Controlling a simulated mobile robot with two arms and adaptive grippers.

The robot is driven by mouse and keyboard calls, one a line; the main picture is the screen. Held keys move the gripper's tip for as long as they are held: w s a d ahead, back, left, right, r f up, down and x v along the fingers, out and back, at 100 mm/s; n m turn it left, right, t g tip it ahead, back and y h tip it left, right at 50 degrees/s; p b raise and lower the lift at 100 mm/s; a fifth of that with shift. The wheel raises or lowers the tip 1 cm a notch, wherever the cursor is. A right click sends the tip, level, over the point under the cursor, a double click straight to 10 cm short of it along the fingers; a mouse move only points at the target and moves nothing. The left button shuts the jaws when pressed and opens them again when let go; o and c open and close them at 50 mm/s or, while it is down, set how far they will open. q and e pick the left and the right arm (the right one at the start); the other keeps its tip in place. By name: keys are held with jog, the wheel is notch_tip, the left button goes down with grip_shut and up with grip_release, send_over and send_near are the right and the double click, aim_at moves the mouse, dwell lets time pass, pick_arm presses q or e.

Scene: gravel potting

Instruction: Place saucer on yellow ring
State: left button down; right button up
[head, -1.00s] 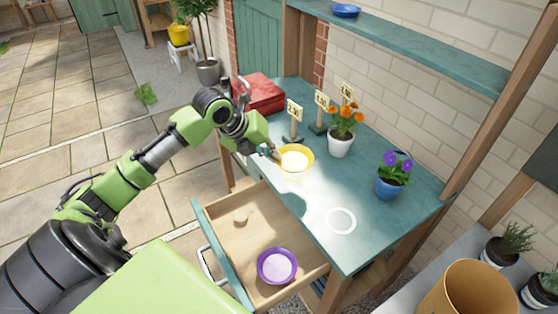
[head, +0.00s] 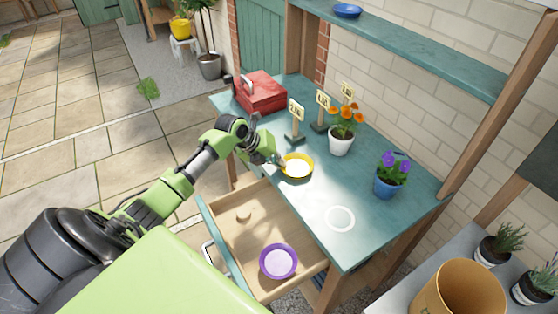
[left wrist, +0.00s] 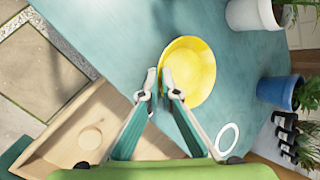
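The yellow saucer (head: 297,176) is a shallow round dish at the table's near-left edge. In the left wrist view the yellow saucer (left wrist: 195,65) is just beyond my fingertips. My left gripper (head: 280,160) is at its left rim; in the left wrist view the gripper (left wrist: 159,82) has its fingertips close together, one on each side of the rim. The saucer looks low over the tabletop; any ring beneath it is hidden. A pale, whitish ring mark (head: 339,218) lies bare on the table, nearer the front. My right gripper is not in view.
The open drawer (head: 232,233) holds a purple saucer (head: 278,262) and a small knob-like piece. An orange-flowered white pot (head: 341,145), a blue pot (head: 387,185), price signs (head: 296,113) and a red toolbox (head: 262,92) stand on the teal table (head: 365,232).

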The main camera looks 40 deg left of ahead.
pick_arm(q)
jog(key=shift+f, duration=0.1)
jog(key=c, duration=2.6)
grip_release()
jog(key=shift+o, duration=0.2)
jog(key=b+v, duration=0.2)
jog(key=v, duration=1)
